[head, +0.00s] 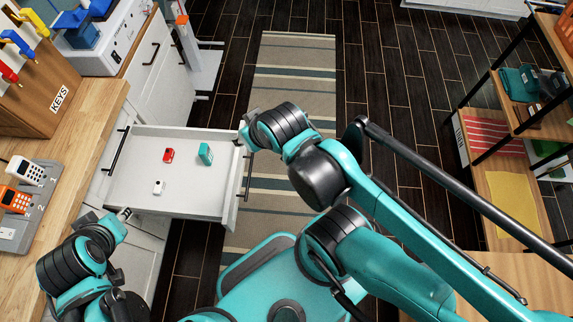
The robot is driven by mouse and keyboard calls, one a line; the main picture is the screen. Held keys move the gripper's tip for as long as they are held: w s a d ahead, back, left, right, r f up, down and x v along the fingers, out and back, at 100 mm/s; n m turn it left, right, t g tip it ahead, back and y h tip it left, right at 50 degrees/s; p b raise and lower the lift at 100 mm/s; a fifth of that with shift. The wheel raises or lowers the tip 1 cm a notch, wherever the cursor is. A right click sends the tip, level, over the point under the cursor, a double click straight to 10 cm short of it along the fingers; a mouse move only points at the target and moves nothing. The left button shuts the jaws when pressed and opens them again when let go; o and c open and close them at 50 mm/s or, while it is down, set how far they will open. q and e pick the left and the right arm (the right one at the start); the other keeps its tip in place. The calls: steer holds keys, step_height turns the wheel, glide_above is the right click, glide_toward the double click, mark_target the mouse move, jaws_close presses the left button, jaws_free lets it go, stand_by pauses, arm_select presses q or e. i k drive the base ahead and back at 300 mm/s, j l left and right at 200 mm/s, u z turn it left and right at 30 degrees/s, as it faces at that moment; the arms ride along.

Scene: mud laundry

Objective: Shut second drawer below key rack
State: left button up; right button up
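The wooden key rack (52,112), labelled KEYS, stands on the wooden counter at upper left, with blue, yellow and red keys on it. Below the counter, a white drawer (135,142) is pulled out over the floor. Its front panel (231,205) with a dark handle (248,176) faces right. It holds a red item (168,155), a teal item (205,154) and a small white item (158,187). My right gripper (243,133) is at the front's far corner; contact and finger opening are unclear. My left gripper (122,214) is by the drawer's near side, its fingers barely visible.
A striped rug (290,85) lies on the dark floor right of the drawer. A shelf unit (500,195) stands at right. My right arm crosses the space before the drawer.

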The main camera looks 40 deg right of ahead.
mark_target(193, 191)
steer(key=k+l+z, duration=0.1)
steer(key=l+z, duration=0.15)
steer(key=z, duration=0.15)
steer(key=j+z, duration=0.5)
steer(key=j, duration=0.65)
steer(key=i, duration=0.05)
